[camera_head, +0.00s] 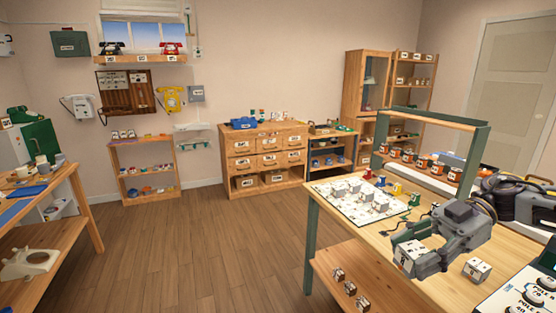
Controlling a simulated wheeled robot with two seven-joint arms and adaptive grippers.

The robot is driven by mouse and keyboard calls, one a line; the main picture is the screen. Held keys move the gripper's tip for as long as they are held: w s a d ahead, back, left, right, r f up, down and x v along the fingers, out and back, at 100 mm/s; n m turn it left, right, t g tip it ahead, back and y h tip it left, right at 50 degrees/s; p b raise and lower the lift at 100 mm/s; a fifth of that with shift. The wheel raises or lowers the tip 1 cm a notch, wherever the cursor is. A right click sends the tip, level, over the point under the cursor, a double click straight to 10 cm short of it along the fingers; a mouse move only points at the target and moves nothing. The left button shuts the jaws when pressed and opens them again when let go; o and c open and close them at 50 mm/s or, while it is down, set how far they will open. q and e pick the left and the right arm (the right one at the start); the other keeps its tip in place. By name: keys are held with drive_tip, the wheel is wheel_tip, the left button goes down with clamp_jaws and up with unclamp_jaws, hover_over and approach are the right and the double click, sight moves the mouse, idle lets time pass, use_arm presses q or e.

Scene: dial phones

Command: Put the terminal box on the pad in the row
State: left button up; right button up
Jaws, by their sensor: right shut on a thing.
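My right gripper (413,256) comes in from the right over the wooden workbench and is shut on a small white terminal box (406,257) with dark marks on its face. The box is near the bench's front edge; I cannot tell whether it touches the top. A white sheet with pads (335,188) lies on the bench to the left and beyond the gripper, with several similar grey-white boxes standing on it in rows. Another white box (477,269) sits on the bench to the right of the gripper. My left gripper is not in view.
Small coloured pieces (397,188) stand right of the sheet. A green frame (430,117) rises behind, over a row of orange-labelled jars (421,159). A printed card (525,295) lies at the front right. Small boxes (349,288) sit on the lower shelf.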

sight(395, 256)
drive_tip(key=shift+w+a+f+m+t, duration=0.15)
drive_tip(key=shift+w+f+m+t, duration=0.6)
drive_tip(key=shift+m+t, duration=0.4)
drive_tip(key=shift+w+a+f+m+t, duration=0.2)
drive_tip(key=shift+w+f+m+t, duration=0.35)
drive_tip(key=shift+f+m+t, duration=0.55)
drive_tip(key=shift+w+a+f+m+t, duration=0.15)
drive_tip(key=shift+w+f+m+t, duration=0.6)
drive_tip(key=shift+t, duration=0.7)
drive_tip(key=w+a+f+m+t+h, duration=0.1)
drive_tip(key=w+f+m+t+h, duration=0.4)
drive_tip(key=m, duration=0.4)
drive_tip(key=f+t+h, duration=0.1)
drive_tip(key=t, duration=0.1)
drive_tip(key=shift+w+a+f+t+h, duration=0.3)
drive_tip(key=shift+w+a+t, duration=0.05)
drive_tip(key=shift+t, duration=0.05)
drive_tip(key=shift+f+m, duration=0.1)
drive_tip(key=shift+m, duration=0.2)
drive_tip(key=shift+w+f+h, duration=0.15)
drive_tip(key=shift+f+h, duration=0.1)
drive_tip(key=shift+h, duration=0.15)
drive_tip(key=shift+w+d+f+m+t+h, duration=0.2)
drive_tip(key=shift+m+t+h, duration=0.1)
drive_tip(key=shift+m+h, duration=0.15)
drive_tip(key=shift+w+f+m, duration=0.1)
drive_tip(key=shift+m, duration=0.15)
